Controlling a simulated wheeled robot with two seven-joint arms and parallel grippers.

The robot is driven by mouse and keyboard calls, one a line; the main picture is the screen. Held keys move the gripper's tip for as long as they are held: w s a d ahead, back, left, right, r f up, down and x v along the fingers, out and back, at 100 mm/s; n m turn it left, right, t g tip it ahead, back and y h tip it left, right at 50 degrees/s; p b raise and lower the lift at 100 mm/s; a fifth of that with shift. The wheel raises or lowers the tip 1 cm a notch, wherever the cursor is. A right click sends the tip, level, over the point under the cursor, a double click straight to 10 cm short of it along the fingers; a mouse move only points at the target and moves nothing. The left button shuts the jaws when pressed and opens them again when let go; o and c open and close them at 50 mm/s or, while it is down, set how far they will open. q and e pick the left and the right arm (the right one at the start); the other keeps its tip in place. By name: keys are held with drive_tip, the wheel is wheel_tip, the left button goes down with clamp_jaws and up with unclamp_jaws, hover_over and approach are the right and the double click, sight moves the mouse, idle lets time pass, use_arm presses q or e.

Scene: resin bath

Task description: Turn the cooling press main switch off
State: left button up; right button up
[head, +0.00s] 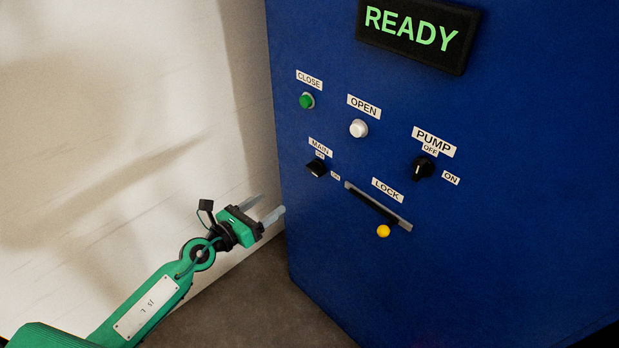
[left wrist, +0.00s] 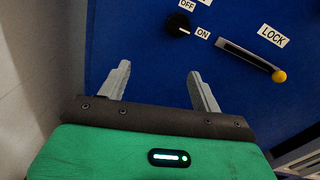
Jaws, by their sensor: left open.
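The main switch (head: 316,170) is a black rotary knob under the MAIN label on the blue press panel. In the left wrist view the knob (left wrist: 178,25) has OFF above it and ON to its lower right; its white mark points towards ON. My left gripper (head: 272,203) is open and empty, below and left of the knob in the head view, apart from it. In the left wrist view its two fingers (left wrist: 160,68) are spread, with the knob beyond and above them. My right gripper is not in view.
The LOCK slot (head: 360,196) with a yellow-knobbed lever (head: 383,231) lies right of the main switch. The pump knob (head: 423,168), green CLOSE button (head: 307,101) and white OPEN button (head: 358,128) are nearby. A display (head: 415,32) reads READY. A pale wall (head: 110,120) stands left.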

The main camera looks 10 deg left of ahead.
sight(311, 172)
use_arm(q)
drive_tip(key=w+d+r+m, duration=0.1)
drive_tip(key=w+d, duration=0.2)
drive_tip(key=w+d+r+m+p, duration=0.1)
drive_tip(key=w+d, duration=0.2)
drive_tip(key=w, duration=0.1)
drive_tip(key=w+d+r+m+h, duration=0.1)
drive_tip(key=w+d, duration=0.2)
drive_tip(key=shift+w+r, duration=0.15)
drive_tip(key=shift+w, duration=0.2)
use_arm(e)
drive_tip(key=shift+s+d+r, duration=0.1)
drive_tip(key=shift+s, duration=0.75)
use_arm(q)
drive_tip(key=shift+c, duration=0.4)
drive_tip(key=c, duration=0.9)
drive_tip(key=shift+p, duration=0.3)
